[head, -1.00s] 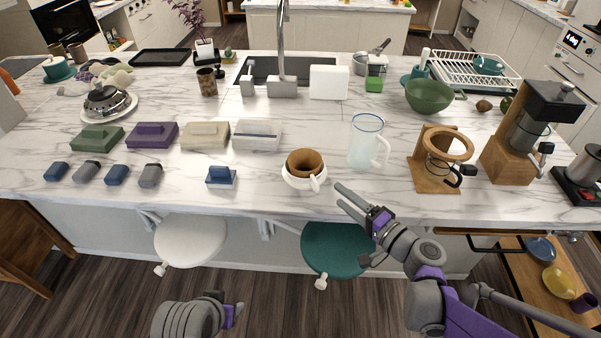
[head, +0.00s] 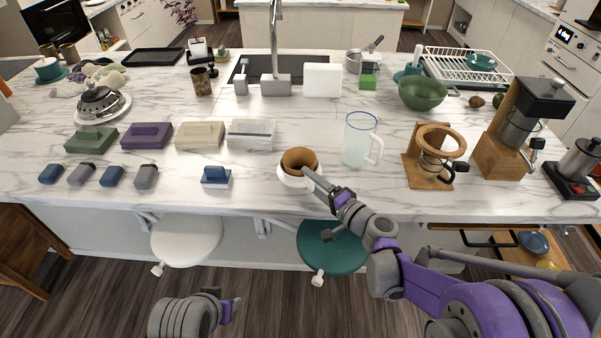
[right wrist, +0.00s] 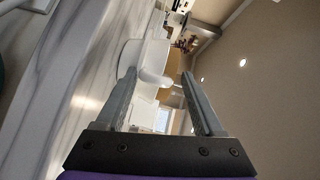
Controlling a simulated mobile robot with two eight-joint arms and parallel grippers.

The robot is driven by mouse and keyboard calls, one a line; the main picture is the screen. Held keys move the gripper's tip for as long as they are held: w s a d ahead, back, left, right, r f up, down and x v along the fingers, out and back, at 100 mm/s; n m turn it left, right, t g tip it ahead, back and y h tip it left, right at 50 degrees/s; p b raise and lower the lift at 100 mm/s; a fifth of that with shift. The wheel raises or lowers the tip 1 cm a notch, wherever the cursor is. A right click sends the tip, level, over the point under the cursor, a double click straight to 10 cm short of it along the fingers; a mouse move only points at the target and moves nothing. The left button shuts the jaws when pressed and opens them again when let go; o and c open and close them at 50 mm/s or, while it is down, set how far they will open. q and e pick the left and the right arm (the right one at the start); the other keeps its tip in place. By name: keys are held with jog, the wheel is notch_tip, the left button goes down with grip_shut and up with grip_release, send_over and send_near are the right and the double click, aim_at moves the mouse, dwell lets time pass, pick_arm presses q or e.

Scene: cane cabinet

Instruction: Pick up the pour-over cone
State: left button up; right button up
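A round white vessel with a brown, cone-like inside, which I take for the pour-over cone (head: 287,178), stands upright near the counter's front edge in the head view. My right gripper (head: 311,176) reaches in from the right with its fingertips at the vessel's front right side, over its handle. In the right wrist view, the right gripper (right wrist: 158,78) is open, with a white rounded shape (right wrist: 155,58), likely this vessel, ahead between the fingers. Contact cannot be told. My left gripper (head: 228,308) is low in front of the counter, and its fingers are hard to make out.
Stools (head: 186,240) stand below the counter edge.

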grip_shut()
dwell(0.3)
pick_arm(q)
jog(key=r+p, duration=0.1)
jog(key=w+r, duration=0.1)
jog(key=r+p, duration=0.1)
jog(key=shift+w+r+p, duration=0.25)
jog(key=shift+r+p, duration=0.1)
jog(key=shift+r, duration=0.05)
pick_arm(e)
notch_tip(320, 180, up, 18)
